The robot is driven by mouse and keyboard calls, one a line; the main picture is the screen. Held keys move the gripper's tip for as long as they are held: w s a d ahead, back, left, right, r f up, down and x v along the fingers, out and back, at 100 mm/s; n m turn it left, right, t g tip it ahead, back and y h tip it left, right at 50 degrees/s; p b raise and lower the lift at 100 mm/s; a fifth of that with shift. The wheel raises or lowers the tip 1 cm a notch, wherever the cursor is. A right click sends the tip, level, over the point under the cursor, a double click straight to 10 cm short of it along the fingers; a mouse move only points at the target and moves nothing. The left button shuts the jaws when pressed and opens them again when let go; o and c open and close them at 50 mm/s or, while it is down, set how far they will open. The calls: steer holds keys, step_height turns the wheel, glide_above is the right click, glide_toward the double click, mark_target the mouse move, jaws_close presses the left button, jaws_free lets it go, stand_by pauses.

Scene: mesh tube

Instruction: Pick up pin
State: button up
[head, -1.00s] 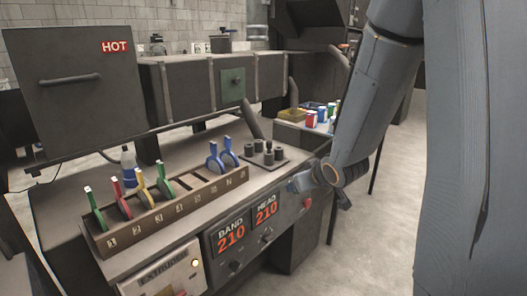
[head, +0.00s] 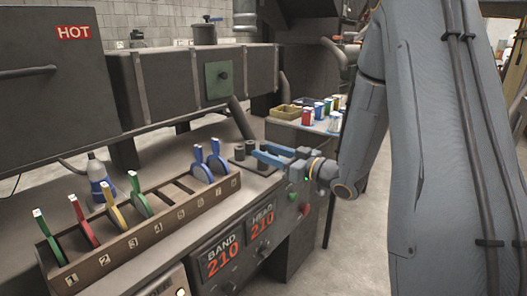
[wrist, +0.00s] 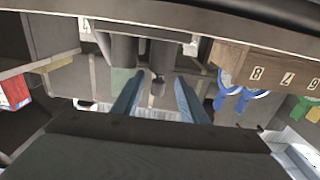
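Several short dark grey pins (head: 239,152) stand on a flat plate to the right of the numbered rack; the gripper hides some of them. My gripper (head: 256,150) reaches in from the right, its two blue fingers spread apart at the pins. In the wrist view my gripper (wrist: 157,82) is open, with a small dark cylinder (wrist: 157,88) showing between and beyond the fingertips. It looks like a pin, but I cannot tell whether it lies fully between the fingers. Nothing is held.
The wooden rack (head: 150,222) holds several coloured clips, with blue ones (head: 208,163) nearest the pins. A slanted pipe (head: 241,118) rises behind the pins. A control panel (head: 238,245) fronts the bench. Coloured cans (head: 319,110) stand on a side table behind.

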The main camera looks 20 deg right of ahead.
steer(key=shift+x, duration=0.8)
steer(key=x, duration=0.4)
steer(key=shift+w+a+r, duration=0.1)
steer(key=shift+w+r, duration=0.05)
steer(key=shift+w, duration=0.05)
steer(key=shift+c, duration=0.4)
jaws_close()
